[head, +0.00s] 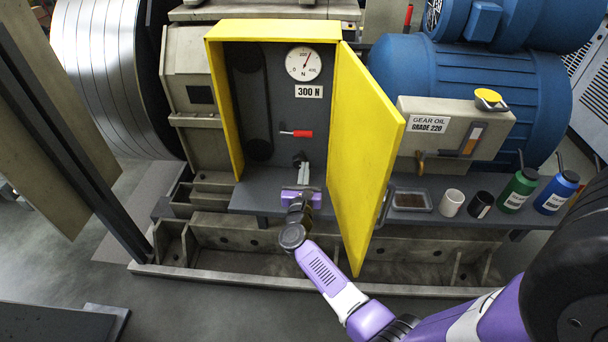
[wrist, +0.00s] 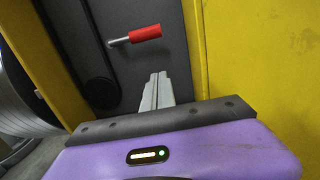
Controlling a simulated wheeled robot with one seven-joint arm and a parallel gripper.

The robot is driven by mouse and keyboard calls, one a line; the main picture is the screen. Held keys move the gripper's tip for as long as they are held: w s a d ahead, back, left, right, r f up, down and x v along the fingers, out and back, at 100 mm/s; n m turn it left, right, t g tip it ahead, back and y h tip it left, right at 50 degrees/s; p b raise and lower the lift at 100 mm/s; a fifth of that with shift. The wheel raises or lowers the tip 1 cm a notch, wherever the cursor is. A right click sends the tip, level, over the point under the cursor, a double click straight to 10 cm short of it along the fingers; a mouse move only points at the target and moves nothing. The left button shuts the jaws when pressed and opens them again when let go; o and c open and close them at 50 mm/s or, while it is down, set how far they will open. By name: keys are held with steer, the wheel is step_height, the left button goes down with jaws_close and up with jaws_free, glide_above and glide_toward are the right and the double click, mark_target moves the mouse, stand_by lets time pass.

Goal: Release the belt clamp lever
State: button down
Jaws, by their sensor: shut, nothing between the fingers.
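The belt clamp lever (head: 297,133) is a short metal rod with a red grip, lying roughly level inside the yellow cabinet (head: 228,120). In the wrist view the lever (wrist: 146,34) stands beyond my fingers, with its red grip to the right. My gripper (head: 302,164) is shut and empty, below the lever and in front of the grey back panel. In the wrist view my gripper (wrist: 156,80) points up toward the lever, apart from it in the picture. A dial gauge (head: 303,63) reads near the top, above a "300 N" label (head: 308,91).
The yellow door (head: 361,140) stands open on the right, close to my arm. A dark belt (head: 252,100) runs on the panel's left. On the shelf are a tray (head: 411,201), a white cup (head: 452,203), a black cup (head: 481,204), a green bottle (head: 518,190) and a blue bottle (head: 557,193).

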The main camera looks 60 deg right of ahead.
steer(key=x, duration=0.5)
steer(key=shift+d, duration=0.25)
steer(key=shift+w+d+r+p, duration=0.1)
steer(key=shift+r+p, duration=0.55)
steer(key=shift+r, duration=0.35)
steer(key=shift+w+d+r+p, duration=0.15)
steer(key=shift+r+p, duration=0.45)
steer(key=shift+r, duration=0.4)
